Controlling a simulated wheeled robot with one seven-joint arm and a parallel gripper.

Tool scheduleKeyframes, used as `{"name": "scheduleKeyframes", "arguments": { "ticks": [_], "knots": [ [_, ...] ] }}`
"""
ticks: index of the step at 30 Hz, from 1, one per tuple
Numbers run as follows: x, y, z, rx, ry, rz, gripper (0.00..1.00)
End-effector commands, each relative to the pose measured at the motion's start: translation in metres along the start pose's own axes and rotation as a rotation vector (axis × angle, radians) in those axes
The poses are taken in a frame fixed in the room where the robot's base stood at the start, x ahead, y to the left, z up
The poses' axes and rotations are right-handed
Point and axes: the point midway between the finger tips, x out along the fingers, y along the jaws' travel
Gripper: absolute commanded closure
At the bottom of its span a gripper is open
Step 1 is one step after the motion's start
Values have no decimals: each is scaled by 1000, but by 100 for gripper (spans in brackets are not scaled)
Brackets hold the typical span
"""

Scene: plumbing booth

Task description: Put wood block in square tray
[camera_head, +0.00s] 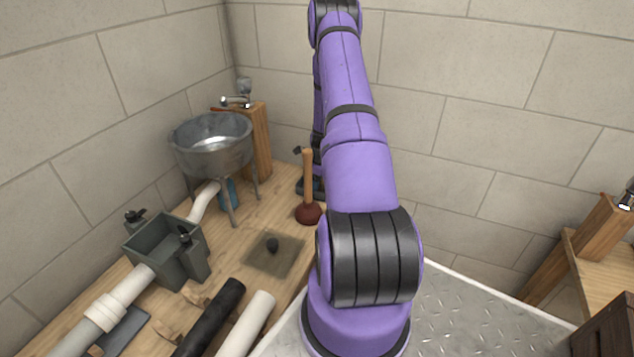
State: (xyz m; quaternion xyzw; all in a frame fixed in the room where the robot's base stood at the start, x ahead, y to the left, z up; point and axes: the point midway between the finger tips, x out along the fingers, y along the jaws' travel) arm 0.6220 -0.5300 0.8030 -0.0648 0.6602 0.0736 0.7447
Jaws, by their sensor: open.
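Small light wood pieces (196,301) lie beside the black pipe; I cannot tell whether one is the wood block. My purple arm (362,170) rises through the middle of the view and bends away at the top. It hides part of the bench's back right. My gripper does not show clearly; the arm hides its far end.
A metal basin (210,150) on legs stands at the back left. A green box-shaped fixture (165,250) holds a white pipe. A plunger (308,200) stands near my arm. A black pipe (212,320) and a white pipe (246,325) lie in front. Brick walls close the corner.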

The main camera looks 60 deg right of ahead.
Motion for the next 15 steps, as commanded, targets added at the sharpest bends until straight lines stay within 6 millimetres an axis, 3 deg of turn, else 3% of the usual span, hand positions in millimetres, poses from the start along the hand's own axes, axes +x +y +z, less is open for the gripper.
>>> {"name": "scheduleKeyframes", "arguments": {
  "ticks": [15],
  "knots": [
    [-93,0,1,-1,-1,-4,39]
  ]
}}
